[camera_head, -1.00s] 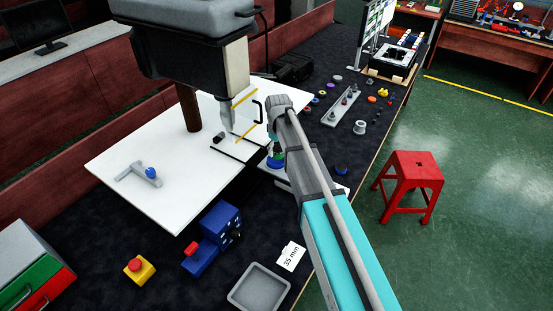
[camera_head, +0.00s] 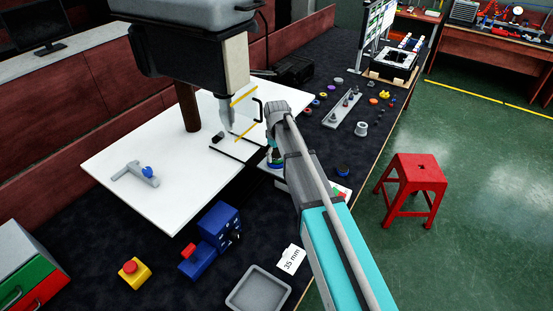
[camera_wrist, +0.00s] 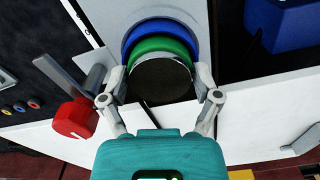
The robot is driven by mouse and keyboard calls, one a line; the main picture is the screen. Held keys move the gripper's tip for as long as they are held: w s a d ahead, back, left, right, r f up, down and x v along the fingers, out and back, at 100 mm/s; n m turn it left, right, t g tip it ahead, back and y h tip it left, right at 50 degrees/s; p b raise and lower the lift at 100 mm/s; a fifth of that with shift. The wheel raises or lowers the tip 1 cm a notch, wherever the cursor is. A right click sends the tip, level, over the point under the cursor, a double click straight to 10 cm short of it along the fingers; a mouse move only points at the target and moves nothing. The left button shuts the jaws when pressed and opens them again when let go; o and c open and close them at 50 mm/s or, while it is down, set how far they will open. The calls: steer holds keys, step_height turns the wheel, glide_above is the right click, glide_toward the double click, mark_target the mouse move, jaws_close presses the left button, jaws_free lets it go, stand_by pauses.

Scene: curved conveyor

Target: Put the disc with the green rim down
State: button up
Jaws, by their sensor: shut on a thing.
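The disc with the green rim (camera_wrist: 160,45) is between the two fingers of my gripper (camera_wrist: 160,93) in the wrist view. Its face is dark, and the fingers close on its two sides. A blue-rimmed disc (camera_wrist: 160,27) shows just beyond it, over a pale grey plate (camera_wrist: 190,9). I cannot tell whether the two discs touch. In the head view my gripper (camera_head: 274,154) is small and partly hidden by my arm, beside the right edge of the white table.
The machine head (camera_head: 190,45) hangs over the white tabletop (camera_head: 120,165). A red knob (camera_wrist: 75,118) is left of my gripper in the wrist view. A blue device (camera_head: 218,228), an empty grey tray (camera_head: 260,290) and a "35 mm" card (camera_head: 290,258) lie nearer.

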mark_target(277, 154)
steer(key=shift+f, duration=0.25)
steer(key=o, duration=1)
steer(key=shift+r, duration=0.1)
steer(key=shift+r, duration=0.1)
step_height(277, 154, up, 12)
steer(key=p, duration=1.2)
stand_by(0.4)
steer(key=s+d+m, duration=0.4)
steer(key=s+d, duration=0.4)
steer(key=s, duration=0.3)
steer(key=s+d+m, duration=0.4)
steer(key=s+d, duration=0.3)
steer(key=s, duration=0.5)
steer(key=shift+s+d, duration=0.3)
steer(key=shift+d, duration=0.05)
